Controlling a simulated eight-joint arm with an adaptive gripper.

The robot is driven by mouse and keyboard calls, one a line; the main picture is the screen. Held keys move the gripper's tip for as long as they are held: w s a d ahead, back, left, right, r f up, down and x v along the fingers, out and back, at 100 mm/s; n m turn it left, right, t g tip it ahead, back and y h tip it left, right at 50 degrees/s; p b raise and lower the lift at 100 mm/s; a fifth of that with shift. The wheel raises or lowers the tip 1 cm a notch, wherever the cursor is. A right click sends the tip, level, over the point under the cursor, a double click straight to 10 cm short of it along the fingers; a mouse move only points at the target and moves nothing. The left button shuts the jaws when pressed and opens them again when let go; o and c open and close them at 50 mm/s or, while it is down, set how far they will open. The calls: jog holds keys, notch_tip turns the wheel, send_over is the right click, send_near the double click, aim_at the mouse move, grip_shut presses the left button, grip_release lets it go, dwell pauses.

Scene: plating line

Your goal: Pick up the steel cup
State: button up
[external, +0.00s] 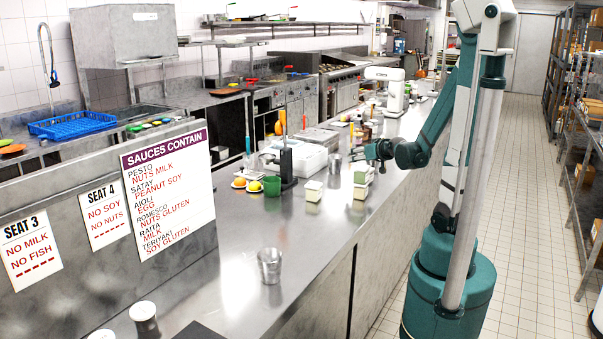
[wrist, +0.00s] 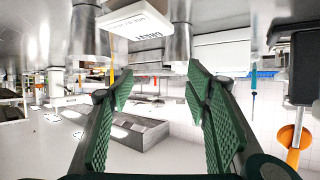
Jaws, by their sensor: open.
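A steel cup (external: 335,163) stands on the steel counter (external: 225,285) in the external view, just left of my gripper (external: 358,155). Another steel cup (external: 270,265) stands alone nearer the camera. In the wrist view, which looks upside down, a steel cylinder, likely a cup (wrist: 180,45), shows at the top near the right finger. A second metal cylinder (wrist: 88,32) is at top left. My gripper (wrist: 160,74) is open, with its green ridged pads apart and nothing between them. I cannot tell which cup the task means.
Small white-and-green cartons (external: 313,191) stand near my gripper, and a labelled white block (wrist: 135,20) shows in the wrist view. A green cup (external: 272,186), a dark upright stand (external: 287,165) and white bins (external: 300,158) are left.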

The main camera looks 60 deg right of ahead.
jog(key=s+d+f+h, duration=0.1)
jog(key=s+d, duration=0.1)
jog(key=d, duration=0.1)
jog(key=s+d+f+m+h+b, duration=0.1)
jog(key=s+d, duration=0.1)
jog(key=d, duration=0.1)
jog(key=s+d+f+h, duration=0.1)
jog(key=s+d, duration=0.1)
jog(key=d, duration=0.2)
jog(key=shift+d+f+m+g, duration=0.1)
jog(key=shift+f+m+g, duration=0.05)
jog(key=shift+m+g, duration=0.2)
jog(key=shift+w, duration=0.15)
jog(key=shift+b+x, duration=0.8)
jog(key=shift+x, duration=2.1)
jog(key=shift+d, duration=0.1)
jog(key=shift+b+x, duration=0.55)
jog(key=shift+x, duration=2.4)
jog(key=c, duration=1.1)
